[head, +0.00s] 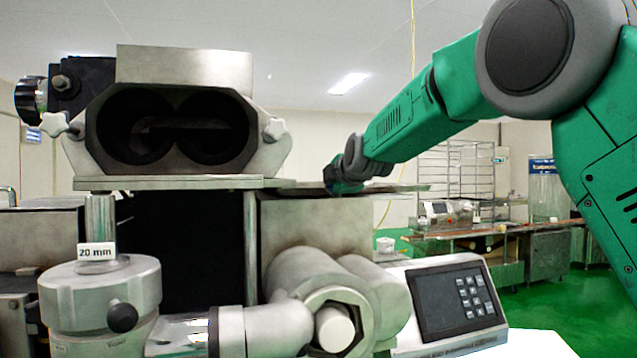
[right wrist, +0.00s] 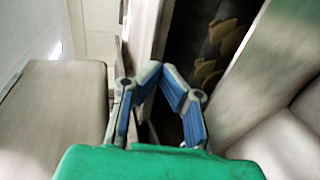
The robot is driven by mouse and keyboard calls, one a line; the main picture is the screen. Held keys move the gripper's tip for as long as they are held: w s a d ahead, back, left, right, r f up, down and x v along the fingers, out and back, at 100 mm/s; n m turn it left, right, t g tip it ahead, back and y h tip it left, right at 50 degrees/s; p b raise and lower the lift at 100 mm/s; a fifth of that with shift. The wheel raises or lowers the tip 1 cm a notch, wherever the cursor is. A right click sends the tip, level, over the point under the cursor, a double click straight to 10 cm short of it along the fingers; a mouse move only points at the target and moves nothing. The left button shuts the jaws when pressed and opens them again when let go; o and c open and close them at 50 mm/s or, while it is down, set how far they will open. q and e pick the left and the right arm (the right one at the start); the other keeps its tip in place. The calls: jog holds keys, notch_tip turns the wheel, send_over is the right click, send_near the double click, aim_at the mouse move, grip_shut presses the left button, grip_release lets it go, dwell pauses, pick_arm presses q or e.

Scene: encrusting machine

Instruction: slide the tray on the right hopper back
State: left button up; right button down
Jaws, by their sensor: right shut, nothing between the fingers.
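The tray (head: 405,187) is a thin, flat metal plate, seen almost edge-on on top of the right hopper (head: 315,228), a grey metal box right of the machine's middle. My right gripper (head: 343,187) is low at the tray's level, and its fingertips are hard to make out there. In the right wrist view my right gripper (right wrist: 160,68) has its blue-padded fingers bent together at the tips, shut and empty. Beyond them a dark hopper opening (right wrist: 205,50) shows between metal panels. Whether the fingers touch the tray cannot be told. My left gripper is not in view.
The machine's double-bore metal head (head: 185,65) stands at left, beside my right gripper. A control panel (head: 455,298) is below at right, and a cylinder labelled 20 mm (head: 100,285) at lower left. Benches (head: 545,240) and a wire rack stand far behind at right.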

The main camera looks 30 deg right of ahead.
aim_at(322, 194)
jog(key=shift+w+a+r+p, duration=0.25)
jog(key=shift+w+a+p, duration=0.35)
jog(key=shift+w, duration=0.15)
jog(key=w+d+p, duration=0.1)
jog(key=w+p, duration=0.1)
jog(key=w+d+p, duration=0.1)
jog(key=p, duration=0.1)
jog(key=shift+w+d+f, duration=0.15)
jog(key=shift+w+d, duration=0.2)
jog(key=shift+w+a+p, duration=0.2)
jog(key=shift+w+p, duration=0.3)
jog(key=shift+p, duration=0.05)
jog(key=shift+w+a+p, duration=0.3)
jog(key=shift+w+p, duration=0.5)
jog(key=shift+p, duration=0.05)
jog(key=shift+w+d+p, duration=0.15)
jog(key=shift+w+p, duration=0.3)
jog(key=shift+p, duration=0.15)
jog(key=shift+w+d+p, duration=0.75)
jog(key=shift+w+p, duration=0.05)
jog(key=shift+p, duration=0.35)
jog(key=shift+w+p, duration=0.4)
jog(key=shift+p, duration=0.2)
jog(key=shift+w+a+p, duration=0.2)
jog(key=shift+w+p, duration=0.1)
jog(key=shift+w, duration=0.05)
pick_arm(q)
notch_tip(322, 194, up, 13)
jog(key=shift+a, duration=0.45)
